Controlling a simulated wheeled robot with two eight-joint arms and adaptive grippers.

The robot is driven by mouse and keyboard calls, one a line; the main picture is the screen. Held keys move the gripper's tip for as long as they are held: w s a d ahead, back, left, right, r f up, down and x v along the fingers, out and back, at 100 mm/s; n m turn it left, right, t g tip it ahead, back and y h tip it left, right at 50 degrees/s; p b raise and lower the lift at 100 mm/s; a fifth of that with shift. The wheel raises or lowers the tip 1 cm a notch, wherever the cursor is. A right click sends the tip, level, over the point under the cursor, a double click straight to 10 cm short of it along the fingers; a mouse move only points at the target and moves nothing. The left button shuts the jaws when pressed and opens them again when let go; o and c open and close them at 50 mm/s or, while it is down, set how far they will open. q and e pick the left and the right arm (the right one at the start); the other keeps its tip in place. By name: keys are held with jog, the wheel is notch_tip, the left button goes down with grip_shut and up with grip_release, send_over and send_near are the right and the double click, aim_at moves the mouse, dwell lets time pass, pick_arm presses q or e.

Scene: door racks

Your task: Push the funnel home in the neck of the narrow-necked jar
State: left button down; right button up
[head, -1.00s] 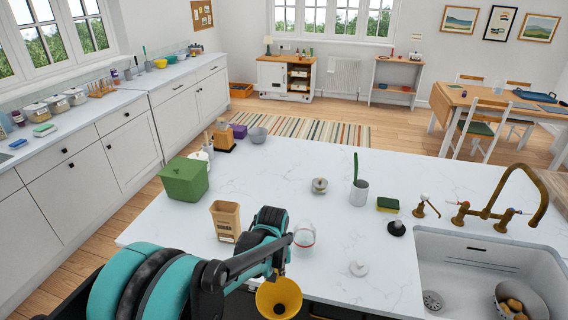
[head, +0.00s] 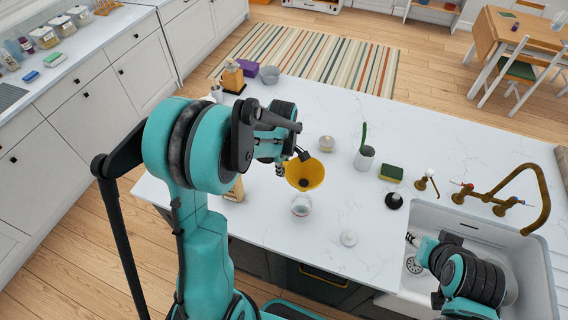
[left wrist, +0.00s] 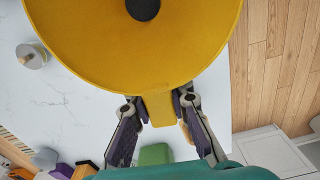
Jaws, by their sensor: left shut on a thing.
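The yellow funnel (head: 305,175) is held by its rim tab in my left gripper (head: 301,155), above the counter, with its wide mouth facing up toward the head camera. A small clear glass jar (head: 301,206) stands on the counter, just in front of the funnel in the head view. The funnel appears apart from the jar; its spout is hidden. In the left wrist view the funnel (left wrist: 140,55) fills the top, and my left gripper's fingers (left wrist: 158,106) are shut on its tab. My right gripper (head: 413,240) is over the sink, its fingers unclear.
A white lid (head: 348,239) lies right of the jar. Behind are a lidded pot (head: 327,144), a cup with a green brush (head: 365,158) and a sponge (head: 391,173). A black-based item (head: 394,201) stands near the sink (head: 535,265) and brass tap (head: 508,200).

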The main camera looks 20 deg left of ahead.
pick_arm(q)
notch_tip(320, 180, down, 6)
jog(key=b, duration=0.5)
jog(key=shift+r+b, duration=0.1)
jog(key=shift+b, duration=0.2)
jog(key=shift+b, duration=0.5)
dwell(1.7)
jog(key=shift+f+b, duration=1.9)
jog(key=shift+f, duration=0.15)
jog(key=c, duration=1.3)
grip_release()
jog(key=shift+c, duration=0.2)
notch_tip(320, 180, up, 12)
jog(key=shift+r, duration=0.1)
